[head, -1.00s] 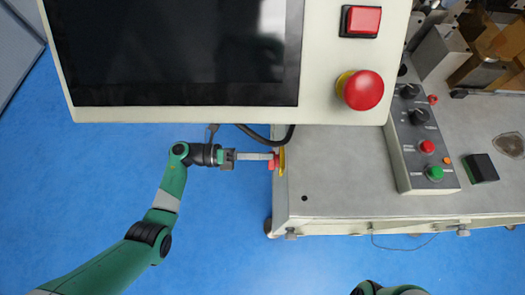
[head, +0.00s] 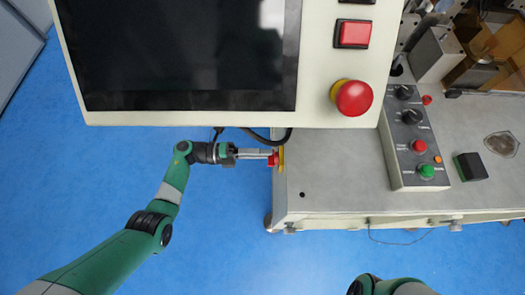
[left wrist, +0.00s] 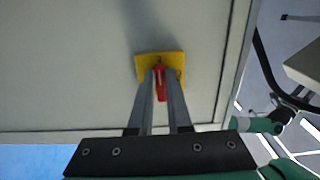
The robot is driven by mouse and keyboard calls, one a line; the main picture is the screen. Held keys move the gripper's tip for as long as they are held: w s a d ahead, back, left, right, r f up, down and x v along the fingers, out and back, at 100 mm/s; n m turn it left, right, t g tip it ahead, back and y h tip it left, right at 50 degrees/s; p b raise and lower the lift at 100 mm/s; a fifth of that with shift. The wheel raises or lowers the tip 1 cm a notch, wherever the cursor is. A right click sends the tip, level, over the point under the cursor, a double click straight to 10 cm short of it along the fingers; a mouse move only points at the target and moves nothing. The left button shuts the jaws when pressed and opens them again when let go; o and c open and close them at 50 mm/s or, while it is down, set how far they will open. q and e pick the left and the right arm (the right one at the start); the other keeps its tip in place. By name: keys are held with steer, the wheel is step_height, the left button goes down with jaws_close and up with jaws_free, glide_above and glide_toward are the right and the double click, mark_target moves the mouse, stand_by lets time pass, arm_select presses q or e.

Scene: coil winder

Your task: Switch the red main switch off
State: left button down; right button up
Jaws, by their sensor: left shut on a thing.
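The red main switch (head: 273,159) sits on a yellow plate (head: 281,160) on the left side of the machine cabinet, below the screen panel. In the left wrist view the red switch handle (left wrist: 160,83) stands in front of the yellow plate (left wrist: 178,62). My left gripper (head: 268,155) reaches it from the left. Its two fingers (left wrist: 160,90) are shut on the red handle, one on each side. In the wrist view the handle looks nearly in line with the fingers. My right gripper is not visible; only a bit of my right arm shows at the bottom edge.
A large screen panel (head: 190,119) with a red push button (head: 354,34) and a red emergency stop (head: 353,97) overhangs the cabinet. A knob and button box (head: 412,140) stands on the grey tabletop (head: 335,180). Blue floor (head: 90,180) is free at left. A black cable hangs near the switch.

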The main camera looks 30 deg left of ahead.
arm_select(q)
steer(key=c, duration=0.9)
jaws_free()
steer(key=shift+o, duration=0.2)
steer(key=shift+s+a, duration=0.1)
steer(key=v, duration=1.1)
steer(key=shift+a, duration=0.2)
